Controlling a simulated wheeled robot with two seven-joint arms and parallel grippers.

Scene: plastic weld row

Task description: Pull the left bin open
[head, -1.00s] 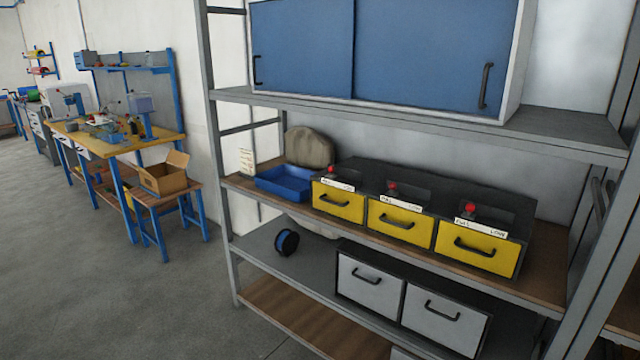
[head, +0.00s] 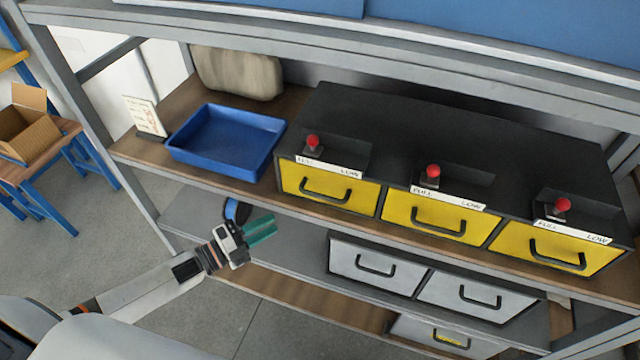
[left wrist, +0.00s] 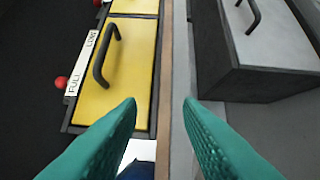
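The left bin (head: 318,187) is a yellow drawer with a black bar handle (head: 325,194), shut in a black cabinet (head: 430,130) on the middle shelf. A red knob (head: 313,142) and a FULL/LOW label sit above it. In the left wrist view a yellow bin front (left wrist: 130,85), seemingly this one, lies at upper left with its handle (left wrist: 104,58) ahead of the fingers. My left gripper (head: 272,226), with teal fingers, is open and empty, below and left of the bin, apart from the handle. It also shows in the left wrist view (left wrist: 160,103). My right gripper is not in view.
Two more yellow bins (head: 432,219) stand to the right. A blue tray (head: 226,142) and a small card (head: 144,116) are left of the cabinet. Grey bins (head: 377,267) and a blue-and-black spool (head: 236,211) are on the shelf below. A shelf post (head: 92,130) rises at left.

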